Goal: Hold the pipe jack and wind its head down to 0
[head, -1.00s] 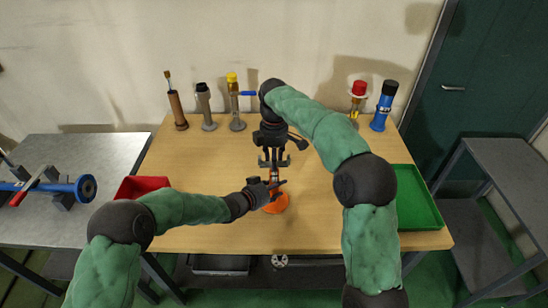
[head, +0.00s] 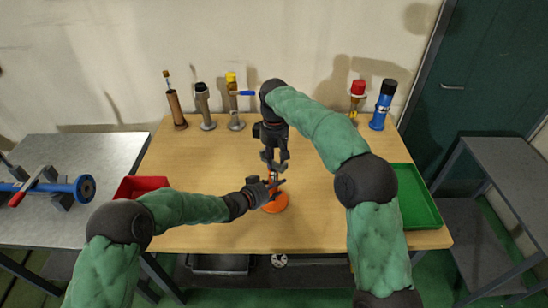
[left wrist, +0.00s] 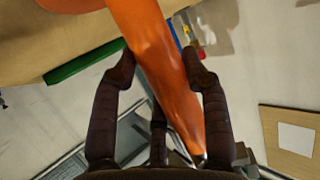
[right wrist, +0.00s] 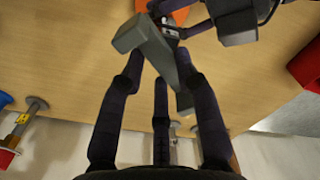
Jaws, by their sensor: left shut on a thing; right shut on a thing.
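The pipe jack stands upright on the table. Its orange base (head: 277,203) shows in the head view; the upper part is mostly hidden by my grippers. My left gripper (head: 269,187) reaches in from the left and is shut on the orange body. In the left wrist view this orange body (left wrist: 155,45) runs between the fingers. My right gripper (head: 274,162) points down from above and is shut on the grey head. In the right wrist view the grey head (right wrist: 146,36) lies crosswise between the fingertips. I cannot read the head's height.
A red bin (head: 141,187) is at the table's left and a green tray (head: 416,205) at its right. Several tools stand along the back, including a blue one (head: 381,110). A grey side table (head: 95,150) holds a blue pipe (head: 68,187). Wood between is clear.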

